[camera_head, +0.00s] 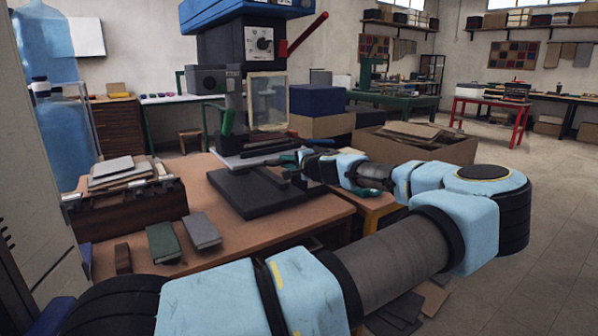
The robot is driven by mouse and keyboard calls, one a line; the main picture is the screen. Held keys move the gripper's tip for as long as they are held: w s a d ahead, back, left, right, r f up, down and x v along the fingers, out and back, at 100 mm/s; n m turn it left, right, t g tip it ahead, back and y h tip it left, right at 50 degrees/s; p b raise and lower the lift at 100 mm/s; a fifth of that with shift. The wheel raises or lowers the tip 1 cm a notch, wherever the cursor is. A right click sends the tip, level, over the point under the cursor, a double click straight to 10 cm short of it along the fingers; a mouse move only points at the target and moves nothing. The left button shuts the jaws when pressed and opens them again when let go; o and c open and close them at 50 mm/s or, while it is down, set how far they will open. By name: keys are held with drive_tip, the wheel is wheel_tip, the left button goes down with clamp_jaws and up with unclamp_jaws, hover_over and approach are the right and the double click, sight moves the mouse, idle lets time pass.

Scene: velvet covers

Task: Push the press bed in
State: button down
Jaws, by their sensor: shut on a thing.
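The press (243,50) stands on the brown bench, with a blue top, a dial on its front and a red lever (307,35) at its right. Its press bed, a flat black slab (245,197), sticks out towards me over the bench top, in front of the pale base plate. My gripper (297,163) is at the right side of the bed, shut on its edge or a handle there. The fingertips are small and dark here, so the exact contact is hard to see.
Two small books, green (163,243) and grey (201,231), lie at the bench's front left beside a dark rack (130,207) holding flat pieces. A cardboard box (425,146) stands behind my arm. Flat pieces (405,312) lie on the floor below.

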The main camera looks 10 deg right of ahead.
drive_tip(key=shift+w+a, duration=0.3)
drive_tip(key=shift+w, duration=0.4)
drive_tip(key=c, duration=0.8)
unclamp_jaws()
drive_tip(key=shift+c, duration=0.2)
drive_tip(key=shift+s, duration=0.1)
drive_tip(key=b+v, duration=0.1)
drive_tip(key=v, duration=0.9)
drive_tip(key=shift+s+d, duration=0.2)
drive_tip(key=shift+s, duration=0.05)
drive_tip(key=shift+r, duration=0.1)
